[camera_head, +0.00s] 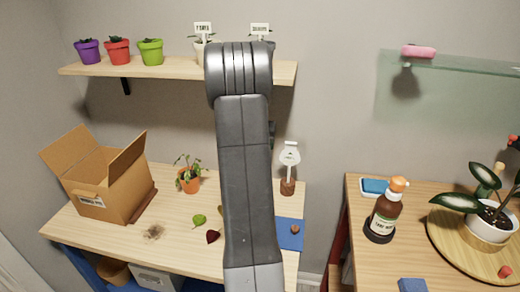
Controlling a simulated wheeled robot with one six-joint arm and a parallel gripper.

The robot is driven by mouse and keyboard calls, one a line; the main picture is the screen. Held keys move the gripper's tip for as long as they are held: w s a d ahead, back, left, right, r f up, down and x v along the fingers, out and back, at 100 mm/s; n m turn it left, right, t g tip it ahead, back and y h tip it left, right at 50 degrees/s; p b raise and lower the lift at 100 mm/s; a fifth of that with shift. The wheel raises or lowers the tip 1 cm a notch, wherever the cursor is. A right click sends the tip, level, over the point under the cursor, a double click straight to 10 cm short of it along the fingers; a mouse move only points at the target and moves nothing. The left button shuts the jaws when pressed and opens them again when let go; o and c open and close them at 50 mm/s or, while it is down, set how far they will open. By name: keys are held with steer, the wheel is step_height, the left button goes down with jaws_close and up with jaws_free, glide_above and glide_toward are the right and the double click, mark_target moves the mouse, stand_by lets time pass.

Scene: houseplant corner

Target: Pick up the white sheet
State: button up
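No loose white sheet can be made out for certain; my arm covers the middle of the left table and may hide one. A blue flat sheet or mat (290,233) lies at the table's right edge, partly behind my arm, with a small brown object (295,229) on it. A white tag-like piece (289,155) stands upright on a brown base (287,187) just right of my arm. My arm rises through the centre of the view; my gripper does not show.
The left table (183,215) holds an open cardboard box (110,185), a potted plant (190,183) and fallen leaves. A shelf (170,68) with pots hangs above. The right table (350,235) holds a brown bottle (387,213) and a plant on a round tray (440,240).

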steer(key=shift+f, duration=0.1)
steer(key=shift+c, duration=0.4)
steer(key=c, duration=1)
steer(key=shift+r, duration=0.5)
steer(key=shift+s+r+b, duration=0.15)
steer(key=shift+r+b, duration=0.15)
steer(key=s, duration=0.1)
steer(key=s+b, duration=0.1)
steer(key=s, duration=0.1)
steer(key=s+a+f, duration=0.1)
steer(key=shift+s, duration=0.35)
steer(key=s, duration=0.4)
steer(key=s+a+b, duration=0.1)
steer(key=s, duration=0.3)
steer(key=s+a+r+b, duration=0.1)
steer(key=s, duration=0.3)
steer(key=shift+s+a, duration=0.25)
steer(key=shift+s, duration=0.15)
steer(key=shift+c, duration=0.2)
